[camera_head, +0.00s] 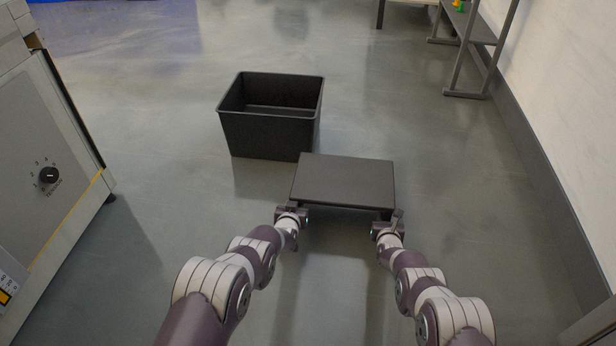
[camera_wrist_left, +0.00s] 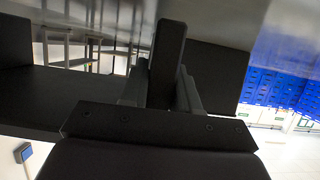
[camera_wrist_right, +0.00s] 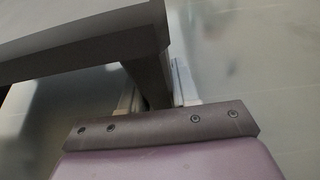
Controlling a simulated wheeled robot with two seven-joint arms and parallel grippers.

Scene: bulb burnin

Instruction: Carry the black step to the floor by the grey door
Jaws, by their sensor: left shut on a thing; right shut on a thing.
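The black step (camera_head: 345,181) is a flat dark slab with legs, level in front of me in the head view. My left gripper (camera_head: 292,214) is shut on its near left leg. My right gripper (camera_head: 388,226) is shut on its near right leg. In the left wrist view a dark leg (camera_wrist_left: 167,60) stands between the fingers, with the step's top beside it. In the right wrist view the near right leg (camera_wrist_right: 148,78) is between the fingers. I cannot tell whether the step's feet touch the floor. No grey door is clearly in view.
An open empty black bin (camera_head: 268,135) stands on the floor just beyond the step's left corner. A grey cabinet with a dial (camera_head: 48,175) is at the left. A rack (camera_head: 470,45) stands by the right wall. Floor right of the step is clear.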

